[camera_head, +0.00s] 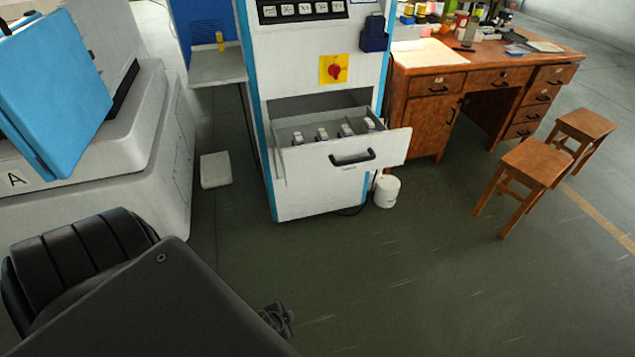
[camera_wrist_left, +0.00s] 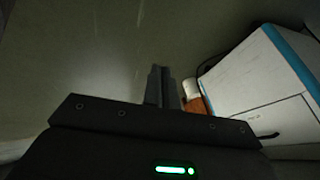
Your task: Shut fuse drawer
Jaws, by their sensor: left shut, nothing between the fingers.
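The fuse drawer (camera_head: 385,150) is pulled out of the white cabinet (camera_head: 295,65) with blue edges. Its front is white with a black bar handle, and several fuses (camera_head: 322,134) stand inside. In the left wrist view the cabinet (camera_wrist_left: 262,80) is at the right, with a dark handle (camera_wrist_left: 268,135) near the bottom edge. My left gripper (camera_head: 280,318) is low in the head view, in front of the cabinet and apart from the drawer. In the wrist view its fingers (camera_wrist_left: 163,88) are together and empty. My right gripper is in neither view.
A white bucket (camera_head: 387,190) stands on the floor beside the cabinet's right side. A wooden desk (camera_head: 425,85) and two stools (camera_head: 535,165) are at the right. A large pale machine (camera_head: 150,160) with a blue panel fills the left. The floor before the drawer is open.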

